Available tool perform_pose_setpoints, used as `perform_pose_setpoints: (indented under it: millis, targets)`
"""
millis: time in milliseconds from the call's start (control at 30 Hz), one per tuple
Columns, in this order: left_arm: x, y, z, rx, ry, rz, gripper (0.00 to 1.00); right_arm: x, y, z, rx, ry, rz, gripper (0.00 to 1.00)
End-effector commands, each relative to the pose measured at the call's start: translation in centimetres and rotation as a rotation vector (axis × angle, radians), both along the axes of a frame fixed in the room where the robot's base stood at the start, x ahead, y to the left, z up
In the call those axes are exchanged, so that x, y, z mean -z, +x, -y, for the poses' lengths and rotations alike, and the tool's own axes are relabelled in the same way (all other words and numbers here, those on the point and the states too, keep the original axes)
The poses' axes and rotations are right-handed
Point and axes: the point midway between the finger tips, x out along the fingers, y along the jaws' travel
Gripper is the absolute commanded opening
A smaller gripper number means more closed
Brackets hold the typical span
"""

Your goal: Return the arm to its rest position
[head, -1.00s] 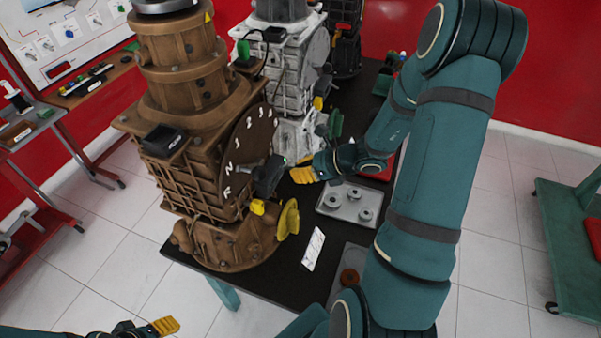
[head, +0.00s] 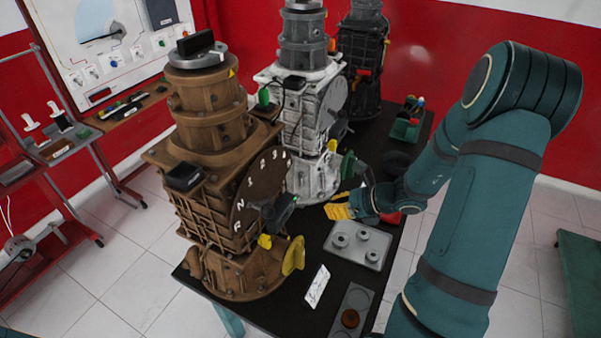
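My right gripper (head: 340,204), with yellow fingertips, hangs above the black table top at the end of my teal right arm. Its fingers look a little apart, with nothing seen between them. It is right of the brown engine trainer (head: 212,120), apart from that trainer's black lever (head: 279,212) and numbered dial (head: 258,187). My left gripper is out of view; only a small teal piece of my arm shows at the lower left corner.
The black table (head: 288,312) carries a white trainer (head: 305,125) and a dark one (head: 362,70) behind. A grey tray with round parts (head: 358,262), a white card (head: 316,287) and a green bin (head: 405,130) stand near my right arm.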

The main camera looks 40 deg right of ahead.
Motion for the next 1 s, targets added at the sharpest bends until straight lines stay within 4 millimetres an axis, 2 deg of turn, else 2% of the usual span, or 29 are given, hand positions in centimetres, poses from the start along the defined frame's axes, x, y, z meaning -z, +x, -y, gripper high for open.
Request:
perform_pose_setpoints:
  millis: [200, 267, 333, 467, 600, 667, 800, 900, 1000]
  targets:
    - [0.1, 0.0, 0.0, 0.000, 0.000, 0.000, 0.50, 0.2, 0.0, -0.2, -0.007, -0.002, -0.004, 0.00]
    - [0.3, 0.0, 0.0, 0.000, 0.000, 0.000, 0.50, 0.9, -0.1, -0.8, -0.035, -0.014, -0.015, 0.00]
    - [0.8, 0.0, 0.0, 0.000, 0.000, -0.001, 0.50, 2.6, -0.4, -2.3, -0.107, -0.046, -0.041, 0.00]
    - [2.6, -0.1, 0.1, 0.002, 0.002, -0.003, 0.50, 8.0, -1.9, -7.0, -0.376, -0.175, -0.109, 0.00]
    - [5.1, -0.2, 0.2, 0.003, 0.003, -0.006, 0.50, 14.8, -4.5, -12.3, -0.809, -0.405, -0.125, 0.00]
    - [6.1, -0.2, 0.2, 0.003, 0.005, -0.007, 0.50, 17.4, -5.5, -14.2, -1.005, -0.514, -0.093, 0.00]
    - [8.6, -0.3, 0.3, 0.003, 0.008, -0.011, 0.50, 22.8, -6.7, -18.1, -1.466, -0.789, 0.086, 0.00]
    - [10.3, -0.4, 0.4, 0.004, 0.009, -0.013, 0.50, 25.7, -6.7, -21.2, -1.743, -0.973, 0.295, 0.00]
    - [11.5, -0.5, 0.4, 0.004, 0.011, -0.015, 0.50, 27.4, -6.3, -24.3, -1.929, -1.118, 0.517, 0.00]
